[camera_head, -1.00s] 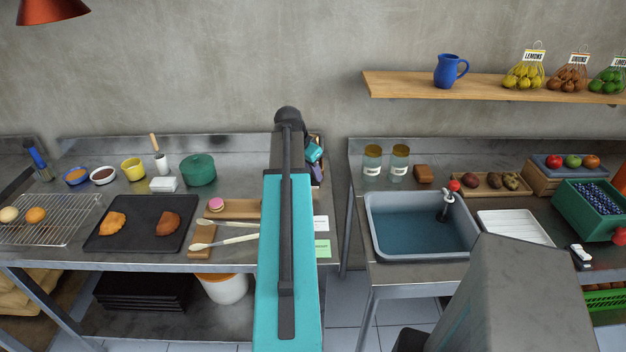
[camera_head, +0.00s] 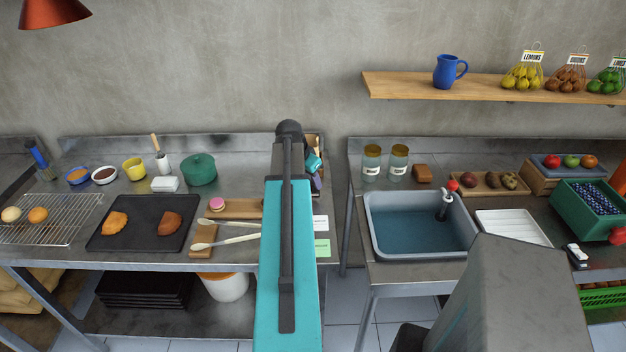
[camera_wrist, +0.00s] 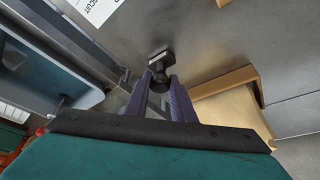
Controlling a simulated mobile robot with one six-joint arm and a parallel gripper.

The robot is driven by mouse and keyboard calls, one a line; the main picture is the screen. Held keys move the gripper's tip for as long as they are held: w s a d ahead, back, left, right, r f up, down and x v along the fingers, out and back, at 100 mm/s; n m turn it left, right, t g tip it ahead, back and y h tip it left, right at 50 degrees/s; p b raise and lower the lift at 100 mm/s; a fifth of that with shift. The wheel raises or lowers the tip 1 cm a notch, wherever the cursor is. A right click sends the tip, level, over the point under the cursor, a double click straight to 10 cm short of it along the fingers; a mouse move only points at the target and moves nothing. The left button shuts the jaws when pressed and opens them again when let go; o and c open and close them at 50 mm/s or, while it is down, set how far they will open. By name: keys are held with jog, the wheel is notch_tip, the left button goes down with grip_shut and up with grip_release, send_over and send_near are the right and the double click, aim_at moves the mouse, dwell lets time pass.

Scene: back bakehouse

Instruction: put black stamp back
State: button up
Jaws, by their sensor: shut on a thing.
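The black stamp (camera_wrist: 160,66) is between the fingertips of my gripper (camera_wrist: 165,92) in the wrist view, its dark handle end pinched and its blocky head beyond them. The steel tabletop (camera_wrist: 205,45) lies behind it; I cannot tell whether the stamp touches it.
A white card (camera_head: 320,222) and a green card (camera_head: 322,248) lie at the table's right end. A wooden board (camera_head: 238,209) with a pink macaron is left of my arm. A gap separates this table from the sink (camera_head: 420,228) table.

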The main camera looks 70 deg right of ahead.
jog(key=shift+f, duration=0.1)
jog(key=o, duration=0.8)
jog(key=shift+o, duration=0.2)
jog(key=shift+r, duration=0.2)
jog(key=b+v, duration=0.2)
jog(key=v, duration=1)
jog(key=shift+b, duration=0.35)
